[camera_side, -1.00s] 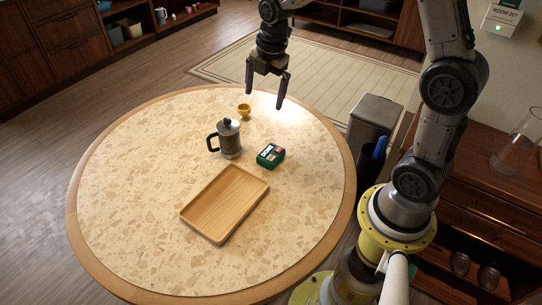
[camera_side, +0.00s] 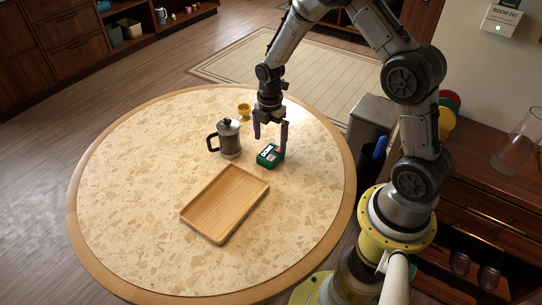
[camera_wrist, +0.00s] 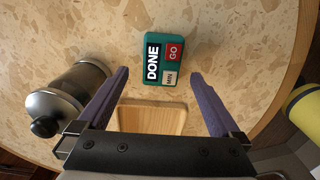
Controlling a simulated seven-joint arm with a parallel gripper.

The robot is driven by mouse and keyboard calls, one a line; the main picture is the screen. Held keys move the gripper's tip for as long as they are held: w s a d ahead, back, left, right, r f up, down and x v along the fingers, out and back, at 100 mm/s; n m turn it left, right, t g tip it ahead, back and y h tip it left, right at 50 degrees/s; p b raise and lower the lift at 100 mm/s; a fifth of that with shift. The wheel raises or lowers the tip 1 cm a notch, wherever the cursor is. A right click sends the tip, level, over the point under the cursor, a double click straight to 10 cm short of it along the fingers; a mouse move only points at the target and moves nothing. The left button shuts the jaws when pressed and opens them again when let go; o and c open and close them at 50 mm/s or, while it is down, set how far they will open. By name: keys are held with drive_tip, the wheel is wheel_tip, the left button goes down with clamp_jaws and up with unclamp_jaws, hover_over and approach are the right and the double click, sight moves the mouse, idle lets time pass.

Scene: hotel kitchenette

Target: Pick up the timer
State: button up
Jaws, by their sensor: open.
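The timer (camera_side: 269,156) is a small green block lying on the round table, right of the French press. In the wrist view the timer (camera_wrist: 166,58) shows its face, with a black "DONE" panel, a red "GO" button and a pale "MIN" button. My gripper (camera_side: 270,145) is open and points down just above the timer. In the wrist view my gripper's two purple-grey fingers (camera_wrist: 160,82) are spread apart, with the timer ahead of the gap between them. Nothing is between the fingers, and they appear apart from the timer.
The French press (camera_side: 229,138) stands close to the left of my gripper, and shows at left in the wrist view (camera_wrist: 68,98). A wooden tray (camera_side: 207,228) lies in front. A yellow cup (camera_side: 244,111) stands behind. The round table's (camera_side: 130,210) left side is clear.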

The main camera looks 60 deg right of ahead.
sight(271, 152)
wheel_tip(271, 152, down, 5)
drive_tip(key=shift+s+f, duration=0.1)
drive_tip(key=shift+s, duration=0.05)
drive_tip(key=c, duration=1.5)
drive_tip(key=shift+r, duration=0.2)
drive_tip(key=shift+r, duration=0.55)
drive_tip(key=s+a+r, duration=0.1)
drive_tip(key=s+r, duration=0.3)
drive_tip(key=s+a+r, duration=0.1)
drive_tip(key=s+r, duration=0.2)
drive_tip(key=s, duration=0.2)
drive_tip(key=s+a+r, duration=0.1)
drive_tip(key=s+r, duration=0.3)
drive_tip(key=shift+s+r, duration=0.35)
